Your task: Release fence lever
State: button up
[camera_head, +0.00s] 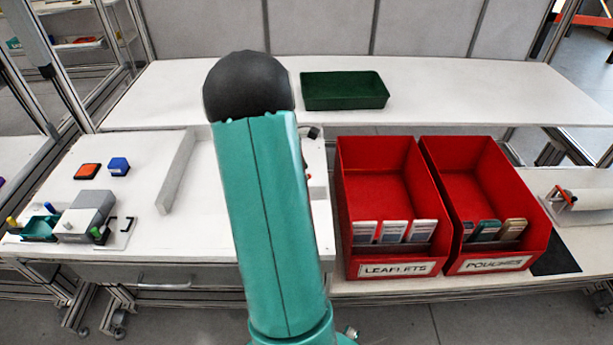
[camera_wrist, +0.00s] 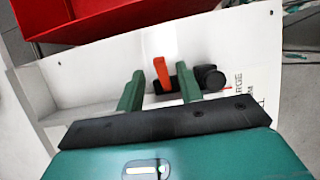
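The fence lever (camera_wrist: 162,74) is a small orange-red upright tab on a black base, on a white panel in the wrist view. A round black knob (camera_wrist: 210,78) is just right of it. My gripper (camera_wrist: 158,77) has two green fingers, spread apart. In the picture the lever lies between the fingertips, with a gap on each side; I cannot tell the depth between them. In the head view my teal arm hides the gripper and most of the lever area; a small red bit (camera_head: 307,172) shows at the arm's right edge. A pale fence bar (camera_head: 177,172) stands left of the arm.
Two red bins, one labelled LEAFLETS (camera_head: 344,205) and one labelled POUCHES (camera_head: 535,205), stand right of my arm. A green tray (camera_head: 345,104) lies on the rear shelf. Red and blue pads (camera_head: 119,166) and a grey device (camera_head: 90,209) are at left. The rear shelf is mostly clear.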

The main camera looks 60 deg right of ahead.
jog(key=shift+x, duration=1.85)
jog(key=shift+c, duration=0.3)
grip_shut()
jog(key=shift+w, duration=0.1)
jog(key=g+h, duration=0.1)
jog(key=w+r+g, duration=0.1)
jog(key=g, duration=0.1)
jog(key=shift+w+a+h, duration=0.2)
jog(key=shift+a+h, duration=0.2)
jog(key=shift+w+a+r+g+h, duration=0.2)
jog(key=shift+w+g+h, duration=0.15)
jog(key=shift+g, duration=0.55)
jog(key=shift+w+a+r+g+h, duration=0.15)
jog(key=shift+w+g+h, duration=0.25)
jog(key=shift+g, duration=0.5)
jog(key=shift+f, duration=0.1)
